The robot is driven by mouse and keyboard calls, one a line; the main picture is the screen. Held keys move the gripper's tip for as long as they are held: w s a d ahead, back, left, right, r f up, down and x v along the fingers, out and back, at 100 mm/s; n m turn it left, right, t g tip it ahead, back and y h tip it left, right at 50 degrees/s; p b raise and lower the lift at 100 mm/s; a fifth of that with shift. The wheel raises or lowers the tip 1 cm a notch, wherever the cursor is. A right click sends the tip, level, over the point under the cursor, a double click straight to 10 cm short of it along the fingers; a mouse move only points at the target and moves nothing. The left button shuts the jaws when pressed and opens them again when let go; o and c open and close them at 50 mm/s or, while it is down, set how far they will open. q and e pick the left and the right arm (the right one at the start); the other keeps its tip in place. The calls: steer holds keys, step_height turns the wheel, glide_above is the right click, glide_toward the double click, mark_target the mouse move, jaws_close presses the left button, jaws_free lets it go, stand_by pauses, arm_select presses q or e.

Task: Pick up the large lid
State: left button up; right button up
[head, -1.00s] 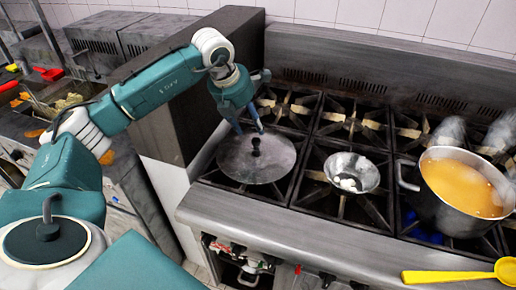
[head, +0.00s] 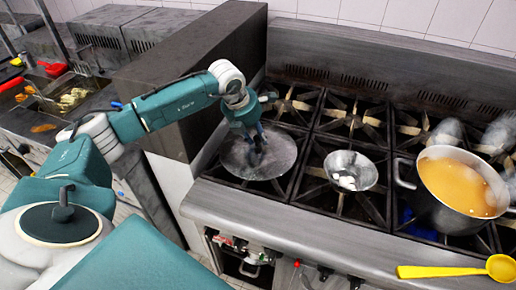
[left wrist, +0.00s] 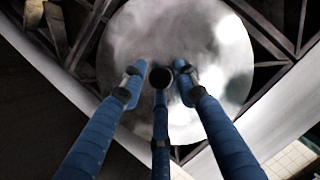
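The large lid (head: 238,158) is a round, flat grey metal disc with a dark knob. It lies on the front left of the stove. My left gripper (head: 257,143) is directly above it, fingers pointing down at the knob. In the left wrist view, the blue fingers (left wrist: 160,80) stand around the dark knob (left wrist: 159,77), over the shiny lid (left wrist: 215,60). The fingertips are spread, with small gaps to the knob on both sides. Part of the knob is hidden by the fingers in the head view. My right gripper is not in view.
A metal bowl (head: 338,163) with white pieces stands right of the lid. A large pot (head: 440,215) of orange soup stands further right. A yellow ladle (head: 440,271) lies at the front right. A tall dark grey partition (head: 165,120) rises close to the left of the stove.

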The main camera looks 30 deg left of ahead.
arm_select(q)
jaws_close()
steer(key=shift+r, duration=0.1)
steer(key=shift+r, duration=0.1)
